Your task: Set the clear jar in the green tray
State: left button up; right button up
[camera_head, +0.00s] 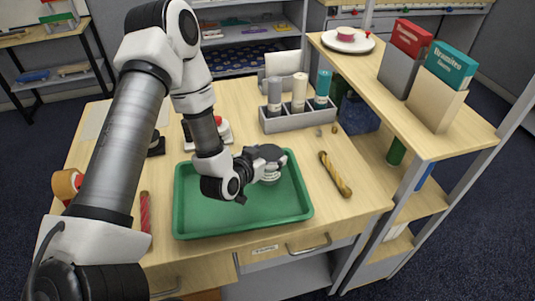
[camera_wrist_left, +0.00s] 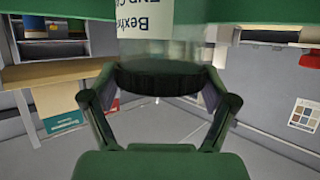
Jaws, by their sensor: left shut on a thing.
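The green tray (camera_head: 240,222) lies on the wooden table in the head view. My left gripper (camera_head: 268,160) is over the tray's back right part, shut on the clear jar (camera_head: 270,177). In the left wrist view the fingers of my left gripper (camera_wrist_left: 159,95) close on both sides of the jar's black lid. The clear jar (camera_wrist_left: 152,50) with its pale label shows beyond the lid. The gripper hides part of the jar in the head view. I cannot tell whether its base touches the tray floor. My right gripper is not in view.
A grey divided holder (camera_head: 300,118) with several bottles stands behind the tray. A yellow-brown twisted stick (camera_head: 335,174) lies right of it, and a red one (camera_head: 145,212) lies left. A raised shelf with boxes (camera_head: 445,88) borders the right side.

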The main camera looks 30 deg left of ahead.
pick_arm(q)
jog(key=o, duration=1.3)
jog(key=shift+a+f, duration=0.1)
jog(key=shift+s+r, duration=0.1)
jog(key=shift+r, duration=0.15)
jog(key=v, duration=0.5)
jog(key=shift+s, duration=0.25)
jog(key=p+v, duration=0.6)
jog(key=p, duration=0.3)
